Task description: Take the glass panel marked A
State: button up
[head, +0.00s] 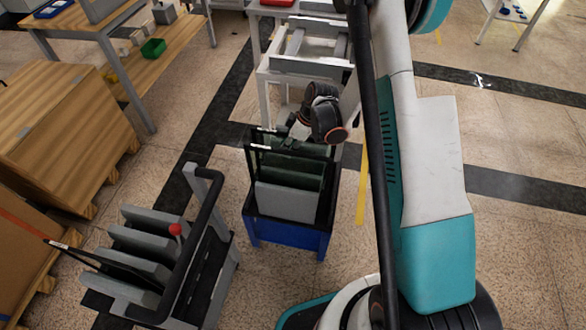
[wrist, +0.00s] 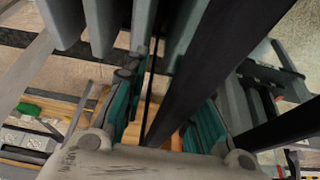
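Dark-framed, greenish glass panels (head: 290,163) stand upright in a rack with a blue base (head: 290,237) in the head view. Small white labels show on their top edges, but I cannot read a letter A on any. My gripper (head: 287,139) is at the top of the rear panels, its fingers small and partly dark against them. In the wrist view my gripper (wrist: 166,100) shows teal-padded fingers spread apart. A thin dark panel edge (wrist: 150,88) runs between them, nearer the left finger, with space on the right. Contact with it is not clear.
A grey panel (head: 287,201) stands at the rack's front. A cart with grey slabs (head: 137,253), a black handle and a red knob stands front left. Wooden crates (head: 62,122) are at the left. A light metal frame table (head: 300,68) is behind the rack.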

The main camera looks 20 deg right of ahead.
jog(key=shift+f, duration=0.25)
dwell(0.3)
grip_shut()
